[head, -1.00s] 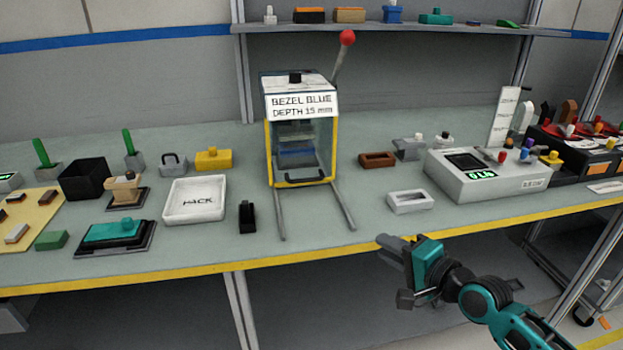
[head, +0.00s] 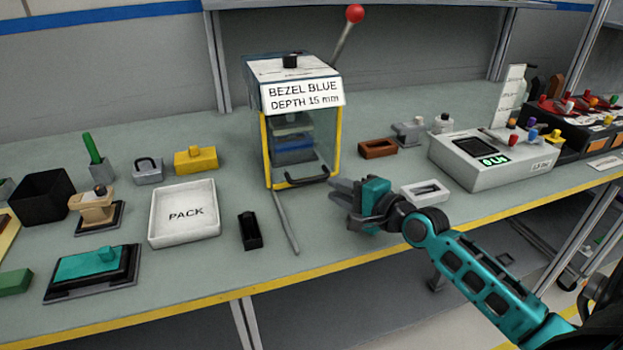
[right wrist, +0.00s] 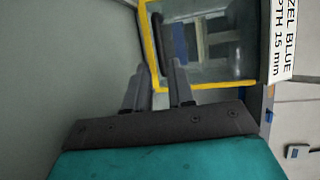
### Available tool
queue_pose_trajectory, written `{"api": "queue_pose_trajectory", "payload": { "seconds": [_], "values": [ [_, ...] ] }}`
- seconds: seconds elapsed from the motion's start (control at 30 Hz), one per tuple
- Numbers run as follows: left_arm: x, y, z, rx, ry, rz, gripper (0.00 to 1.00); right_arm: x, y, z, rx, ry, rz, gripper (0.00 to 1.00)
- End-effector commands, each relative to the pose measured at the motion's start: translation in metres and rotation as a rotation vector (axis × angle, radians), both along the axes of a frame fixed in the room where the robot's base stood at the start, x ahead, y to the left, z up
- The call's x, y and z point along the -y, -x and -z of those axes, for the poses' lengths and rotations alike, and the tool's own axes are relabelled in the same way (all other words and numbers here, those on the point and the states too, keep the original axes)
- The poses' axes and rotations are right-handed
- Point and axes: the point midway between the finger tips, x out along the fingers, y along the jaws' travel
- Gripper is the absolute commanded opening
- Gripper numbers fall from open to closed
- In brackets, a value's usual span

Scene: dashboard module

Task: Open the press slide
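The press (head: 265,150) has a yellow frame, a clear front and a sign reading "BEZEL BLUE DEPTH 15 mm" (head: 302,95). A black handle (head: 307,181) sits low on its front. One slide rail (head: 286,222) reaches toward the table's front edge; the other is hidden by my right gripper. A blue part (head: 294,145) shows inside the press. My right gripper (head: 336,190) is just right of the handle, apart from it in the head view. In the right wrist view its two fingers (right wrist: 157,88) are apart and empty, pointing at the press front (right wrist: 205,60). My left gripper is out of view.
A red-knobbed lever (head: 350,30) rises at the press's back right. A white frame part (head: 424,186) lies beside my right forearm. A white PACK tray (head: 184,232) and a black holder (head: 250,231) stand left of the rails. A grey gauge box (head: 492,160) is at right.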

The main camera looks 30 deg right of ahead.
Motion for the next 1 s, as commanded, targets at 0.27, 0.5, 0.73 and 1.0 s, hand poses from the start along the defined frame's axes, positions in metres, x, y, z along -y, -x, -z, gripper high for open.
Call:
{"api": "queue_pose_trajectory", "payload": {
  "seconds": [0.27,0.5,0.73,1.0],
  "values": [
    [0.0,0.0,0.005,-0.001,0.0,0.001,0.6,-0.007,-0.045,0.009,0.001,-0.001,0.0,0.23],
    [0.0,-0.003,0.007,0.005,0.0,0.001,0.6,-0.012,-0.073,0.014,0.001,0.0,0.0,0.23],
    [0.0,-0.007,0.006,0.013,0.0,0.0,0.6,-0.014,-0.082,0.015,-0.001,0.001,0.0,0.23],
    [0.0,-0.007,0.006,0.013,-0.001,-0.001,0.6,-0.014,-0.082,0.015,-0.001,0.001,0.0,0.2]
  ]
}}
